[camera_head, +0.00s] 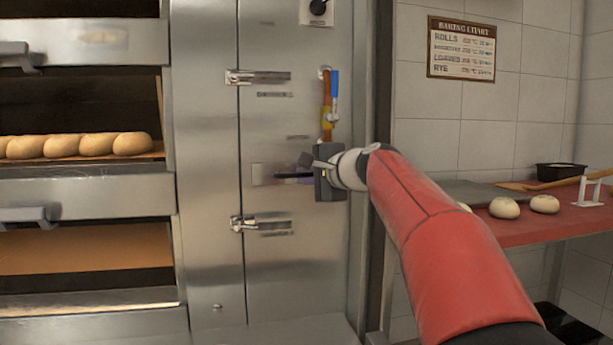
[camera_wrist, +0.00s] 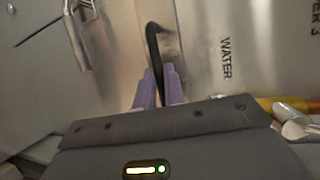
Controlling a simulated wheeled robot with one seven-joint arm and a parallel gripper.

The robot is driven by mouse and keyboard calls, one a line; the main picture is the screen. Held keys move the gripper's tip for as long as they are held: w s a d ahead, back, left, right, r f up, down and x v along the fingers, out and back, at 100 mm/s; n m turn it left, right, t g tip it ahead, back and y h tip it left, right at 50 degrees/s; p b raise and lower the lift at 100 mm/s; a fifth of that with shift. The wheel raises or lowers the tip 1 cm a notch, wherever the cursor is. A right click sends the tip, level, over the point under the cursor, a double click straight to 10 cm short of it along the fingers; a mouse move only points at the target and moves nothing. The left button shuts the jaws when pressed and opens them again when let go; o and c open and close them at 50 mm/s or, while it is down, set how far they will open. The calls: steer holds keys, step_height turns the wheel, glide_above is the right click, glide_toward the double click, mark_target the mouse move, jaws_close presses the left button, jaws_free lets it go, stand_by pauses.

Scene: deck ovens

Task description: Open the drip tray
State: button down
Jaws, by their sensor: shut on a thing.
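My gripper (camera_head: 305,170) is at the steel front panel of the oven column, right of the ovens. In the wrist view its two purple fingers (camera_wrist: 159,92) are closed around the lower end of a black bent handle (camera_wrist: 153,42). The handle stands out from a bare metal plate, which shows in the head view (camera_head: 263,175) between two latches. The gripper's dark body hides part of the handle in the head view. No part reads as a drip tray, and I cannot tell whether this handle belongs to one.
An upper latch (camera_head: 258,77) and a lower latch (camera_head: 262,225) stick out from the panel. A blue and orange valve (camera_head: 329,105) is just above my gripper. Bread rolls (camera_head: 80,145) lie in the oven at left. A red worktop (camera_head: 540,226) with dough balls is at right.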

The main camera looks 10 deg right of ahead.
steer(key=s+b, duration=0.6)
steer(key=s, duration=1.4)
steer(key=shift+s, duration=0.35)
steer(key=c, duration=1.5)
jaws_free()
steer(key=shift+s, duration=0.1)
steer(key=v, duration=0.7)
steer(key=shift+s, duration=0.3)
